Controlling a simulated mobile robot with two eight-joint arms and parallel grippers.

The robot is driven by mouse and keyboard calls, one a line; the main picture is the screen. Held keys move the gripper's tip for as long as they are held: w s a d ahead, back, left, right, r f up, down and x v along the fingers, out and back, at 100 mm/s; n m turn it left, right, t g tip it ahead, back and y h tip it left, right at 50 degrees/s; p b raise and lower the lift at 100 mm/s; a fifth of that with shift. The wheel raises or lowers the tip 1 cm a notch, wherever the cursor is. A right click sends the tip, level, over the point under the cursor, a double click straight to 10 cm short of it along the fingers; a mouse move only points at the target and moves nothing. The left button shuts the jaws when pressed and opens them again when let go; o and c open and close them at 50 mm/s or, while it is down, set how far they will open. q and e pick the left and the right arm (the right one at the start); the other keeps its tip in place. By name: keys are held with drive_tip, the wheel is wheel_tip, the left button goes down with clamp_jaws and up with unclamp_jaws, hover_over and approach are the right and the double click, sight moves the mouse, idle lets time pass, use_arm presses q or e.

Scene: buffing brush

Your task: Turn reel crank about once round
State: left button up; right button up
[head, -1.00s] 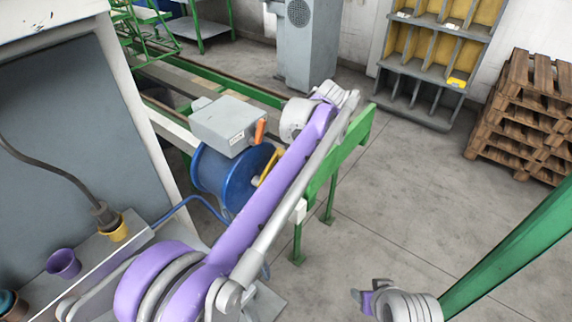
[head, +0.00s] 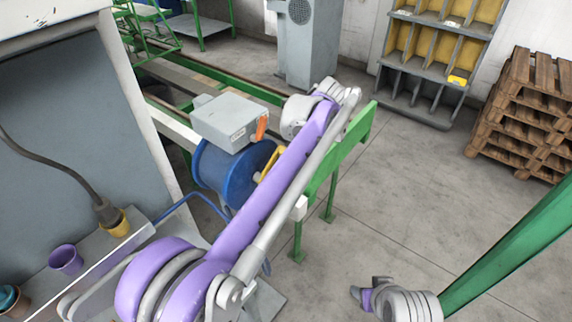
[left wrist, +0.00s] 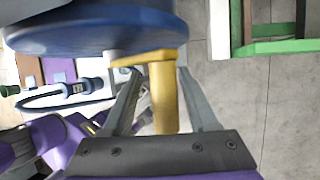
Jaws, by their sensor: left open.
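The blue reel (head: 215,172) stands under a grey box on the green-framed bench in the head view. Its yellow crank (head: 270,163) shows partly beside my left arm, which hides the rest. In the left wrist view the blue reel disc (left wrist: 95,32) fills the top, and the yellow crank handle (left wrist: 163,98) points toward the wrist. My left gripper (left wrist: 160,76) is open, with one finger on each side of the handle; I cannot tell whether either touches it. My right gripper (head: 362,296) is low in the head view, away from the reel; its jaw opening is unclear.
The grey box (head: 226,121) with an orange lever (head: 261,128) sits right above the reel. A green rail (head: 340,160) runs behind my left arm. A purple cup (head: 66,259) stands on a ledge at left. Stacked pallets (head: 525,115) stand far right; the floor between is clear.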

use_arm(q)
drive_tip(key=p+v, duration=0.1)
drive_tip(key=v, duration=0.9)
drive_tip(key=shift+s+d+r, duration=0.1)
drive_tip(key=shift+r, duration=0.25)
use_arm(e)
drive_tip(key=shift+w+r, duration=0.3)
drive_tip(key=shift+r, duration=0.25)
drive_tip(key=shift+w+r, duration=0.25)
drive_tip(key=shift+r, duration=0.3)
